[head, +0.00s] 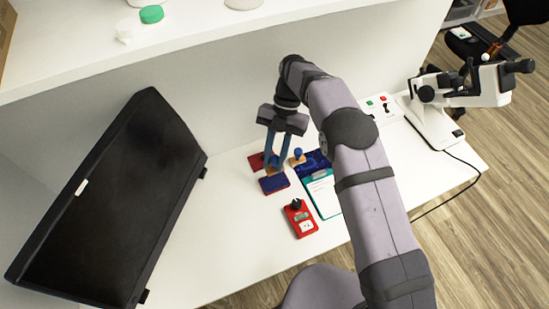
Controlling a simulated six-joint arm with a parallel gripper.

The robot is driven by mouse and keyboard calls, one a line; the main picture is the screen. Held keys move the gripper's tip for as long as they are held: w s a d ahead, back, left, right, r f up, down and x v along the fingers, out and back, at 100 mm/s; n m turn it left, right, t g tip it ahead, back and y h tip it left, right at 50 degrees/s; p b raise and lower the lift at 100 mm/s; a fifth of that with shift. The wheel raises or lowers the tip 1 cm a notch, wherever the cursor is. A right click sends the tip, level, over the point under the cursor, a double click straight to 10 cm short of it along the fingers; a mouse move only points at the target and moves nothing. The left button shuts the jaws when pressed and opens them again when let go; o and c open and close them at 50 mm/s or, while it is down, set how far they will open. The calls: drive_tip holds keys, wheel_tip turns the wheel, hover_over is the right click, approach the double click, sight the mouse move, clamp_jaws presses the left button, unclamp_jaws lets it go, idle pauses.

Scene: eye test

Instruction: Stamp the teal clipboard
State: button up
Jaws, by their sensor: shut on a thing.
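The teal clipboard (309,185) lies on the white desk right of my gripper, with a white sheet on it and a dark blue patterned piece over its top end. My arm hides part of its right side. My gripper (274,163) points down with its blue fingers shut on a small blue object, apparently a stamp, mostly hidden between them. A blue pad with red edges (273,184) lies just below the fingertips in the picture. A red pad (256,160) lies left of them. A blue-knobbed stamp (298,154) stands right of them, by the clipboard's top.
A red device with a black knob (300,219) sits below the clipboard. A dark monitor (110,205) fills the left. A white microscope-like instrument (437,115) and a white control box (380,106) stand right. A shelf (200,35) overhangs the back. The desk's front left is clear.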

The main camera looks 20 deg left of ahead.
drive_tip(key=shift+w+d, duration=0.15)
drive_tip(key=shift+d, duration=0.05)
drive_tip(key=w+d+r+m+y, duration=0.1)
drive_tip(key=w+d+r+m, duration=0.1)
drive_tip(key=w+d+r, duration=0.35)
drive_tip(key=w+d+r+m+y, duration=0.1)
drive_tip(key=w+d+r+m, duration=0.1)
drive_tip(key=d, duration=0.7)
drive_tip(key=s+d+f+m+t+y, duration=0.1)
drive_tip(key=s+d+f+m+y, duration=0.1)
drive_tip(key=s+f+m, duration=0.3)
wheel_tip(320, 180, down, 3)
drive_tip(key=shift+s+d+r+t+b, duration=0.1)
drive_tip(key=shift+s+d+t+b, duration=0.25)
drive_tip(key=shift+s+d, duration=0.65)
drive_tip(key=shift+a, duration=0.1)
